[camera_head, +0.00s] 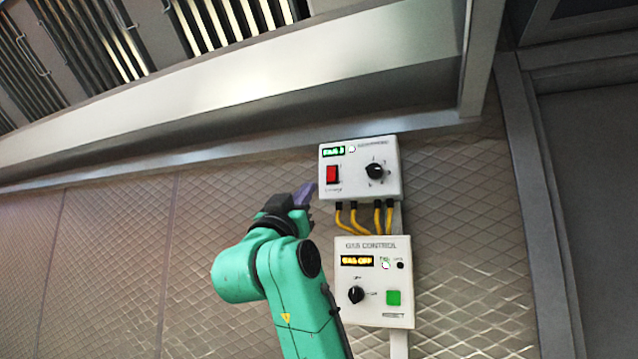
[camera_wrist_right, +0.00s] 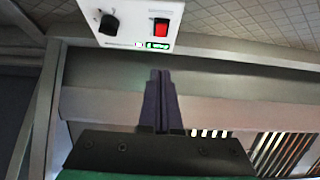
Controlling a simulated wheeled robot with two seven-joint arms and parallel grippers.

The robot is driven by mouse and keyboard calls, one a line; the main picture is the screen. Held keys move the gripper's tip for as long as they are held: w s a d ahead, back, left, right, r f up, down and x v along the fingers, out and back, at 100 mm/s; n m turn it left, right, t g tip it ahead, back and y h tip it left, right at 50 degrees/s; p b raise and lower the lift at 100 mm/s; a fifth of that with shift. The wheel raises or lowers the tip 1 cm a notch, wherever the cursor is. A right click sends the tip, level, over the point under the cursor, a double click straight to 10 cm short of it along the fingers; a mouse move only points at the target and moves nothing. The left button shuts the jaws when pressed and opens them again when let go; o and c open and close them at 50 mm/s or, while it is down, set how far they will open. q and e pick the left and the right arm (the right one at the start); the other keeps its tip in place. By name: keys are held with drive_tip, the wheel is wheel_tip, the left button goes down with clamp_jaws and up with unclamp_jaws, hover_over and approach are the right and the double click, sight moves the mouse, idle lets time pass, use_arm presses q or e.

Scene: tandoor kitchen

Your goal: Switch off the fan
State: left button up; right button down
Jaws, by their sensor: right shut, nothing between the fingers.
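The upper white control box (camera_head: 360,190) is on the tiled wall. It has a red rocker switch (camera_head: 332,175), a black knob (camera_head: 375,171) and a lit green display (camera_head: 333,152) whose text is too small to read surely. The same box shows upside down in the right wrist view (camera_wrist_right: 135,8), with its red switch (camera_wrist_right: 160,27) and knob (camera_wrist_right: 109,24). My right gripper (camera_head: 306,192) is shut and empty, just left of the box near the red switch. In the right wrist view its closed fingers (camera_wrist_right: 160,75) point toward the box, with no contact visible. My left gripper is out of view.
A gas control box (camera_head: 374,312) with a display reading GAS OFF, a black knob and a green button is below. Yellow cables (camera_head: 364,217) hang between the boxes. A metal hood (camera_head: 300,75) overhangs above. A dark grey frame (camera_head: 545,180) stands at right.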

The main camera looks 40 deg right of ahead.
sight(332, 173)
drive_tip(key=p+x, duration=0.3)
drive_tip(key=x, duration=0.1)
drive_tip(key=d+f+p+x, duration=0.1)
drive_tip(key=p+x, duration=0.1)
drive_tip(key=x, duration=0.2)
drive_tip(key=d+f+p+x, duration=0.1)
drive_tip(key=p+x, duration=0.2)
drive_tip(key=x, duration=0.1)
drive_tip(key=shift+w+d+p, duration=0.15)
drive_tip(key=shift+w+p, duration=0.2)
drive_tip(key=shift+w, duration=0.05)
drive_tip(key=shift+d+f, duration=0.1)
drive_tip(key=shift+f, duration=0.05)
